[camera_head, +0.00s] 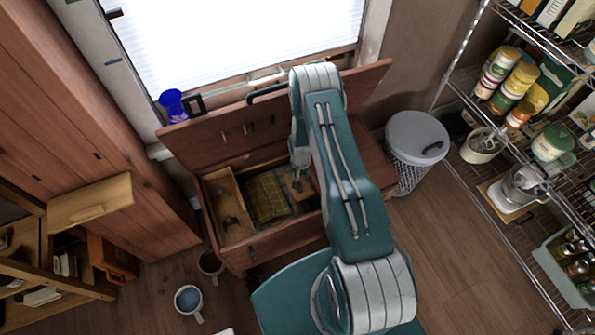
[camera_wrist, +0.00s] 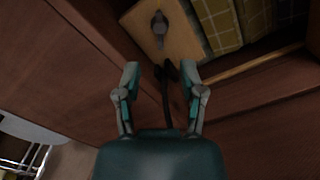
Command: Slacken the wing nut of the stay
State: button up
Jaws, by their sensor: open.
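A wooden chest (camera_head: 275,248) stands below the window with its lid (camera_head: 222,135) raised. In the wrist view my gripper (camera_wrist: 160,76) is open, its two fingers apart on either side of a slim dark bar (camera_wrist: 166,98), which looks like the stay. The bar's dark, forked upper end, possibly the wing nut, lies between the fingertips; contact cannot be told. Just beyond is a pale wooden board (camera_wrist: 185,45) with a grey metal piece (camera_wrist: 160,28) on it. In the head view my arm hides the chest's right part and most of the gripper.
A wooden tray (camera_head: 212,192) and yellow checked cloth (camera_head: 268,195) lie inside the chest. A lidded grey bin (camera_head: 418,135) and loaded wire shelves (camera_head: 455,90) stand to the right. Mugs (camera_head: 188,299) stand on the floor at left. A blue cup (camera_head: 172,103) sits by the window.

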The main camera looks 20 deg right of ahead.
jog(key=shift+f, duration=4.2)
jog(key=shift+c, duration=0.3)
